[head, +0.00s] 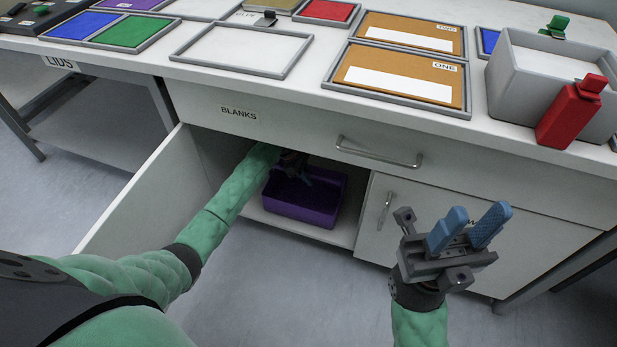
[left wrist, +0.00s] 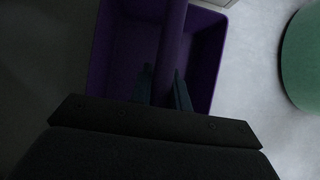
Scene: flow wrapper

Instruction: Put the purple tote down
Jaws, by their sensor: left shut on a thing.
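The purple tote (head: 300,208) is at the open cabinet under the counter, low near the cabinet floor (head: 340,232). I cannot tell whether its base touches that floor. My left gripper (head: 288,160) reaches down into the cabinet over the tote, mostly in shadow. In the left wrist view the tote (left wrist: 207,60) has a central bar handle (left wrist: 172,45), and the fingers (left wrist: 164,88) of my left gripper close on it from both sides. The tote looks upright and empty. My right gripper (head: 476,212) is open and empty, in front of the closed cabinet door.
The open cabinet door (head: 140,200) stands left of my left arm. A drawer labelled BLANKS (head: 238,112) is shut above the opening. The countertop holds trays (head: 245,50), a grey bin (head: 520,95) and a red bottle-like object (head: 570,112). Open floor lies in front.

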